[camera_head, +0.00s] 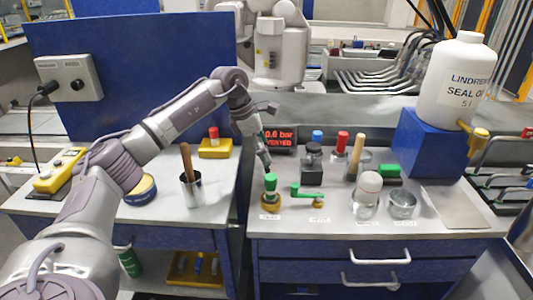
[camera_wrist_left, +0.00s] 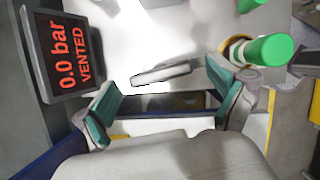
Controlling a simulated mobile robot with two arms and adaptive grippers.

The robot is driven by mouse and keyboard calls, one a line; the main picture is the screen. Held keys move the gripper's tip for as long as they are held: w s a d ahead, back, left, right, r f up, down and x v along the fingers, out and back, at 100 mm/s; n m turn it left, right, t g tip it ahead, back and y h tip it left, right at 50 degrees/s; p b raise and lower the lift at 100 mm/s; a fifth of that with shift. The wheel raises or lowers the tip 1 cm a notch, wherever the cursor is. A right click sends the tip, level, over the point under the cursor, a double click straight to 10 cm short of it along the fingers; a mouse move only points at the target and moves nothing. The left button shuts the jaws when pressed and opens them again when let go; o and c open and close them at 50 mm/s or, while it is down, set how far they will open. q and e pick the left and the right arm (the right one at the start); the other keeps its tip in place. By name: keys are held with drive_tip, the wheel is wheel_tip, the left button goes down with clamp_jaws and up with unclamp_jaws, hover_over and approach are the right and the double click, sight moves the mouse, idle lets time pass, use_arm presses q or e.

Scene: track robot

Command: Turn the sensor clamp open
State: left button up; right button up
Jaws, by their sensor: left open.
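I cannot tell for sure which fitting is the sensor clamp, as the small labels are unreadable. A green knob on a brass base (camera_head: 270,186) stands upright at the left front of the right worktop. In the left wrist view, a green knob with a brass collar (camera_wrist_left: 265,50) is at the upper right, outside the fingers. A green lever on a brass base (camera_head: 308,193) lies just right of the knob in the head view. My left gripper (camera_head: 264,158) is just above and behind the knob. Its teal fingers (camera_wrist_left: 165,100) are apart and empty. My right gripper is out of view.
A display (camera_head: 279,139) reads 0.0 bar, vented; it also fills the upper left of the wrist view (camera_wrist_left: 72,52). A tool cup (camera_head: 191,190) stands left, across a gap.

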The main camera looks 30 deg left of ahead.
use_arm(q)
drive_tip(key=shift+x, duration=0.9)
drive_tip(key=shift+c, duration=0.4)
drive_tip(key=c, duration=1.1)
drive_tip(key=shift+o, duration=0.2)
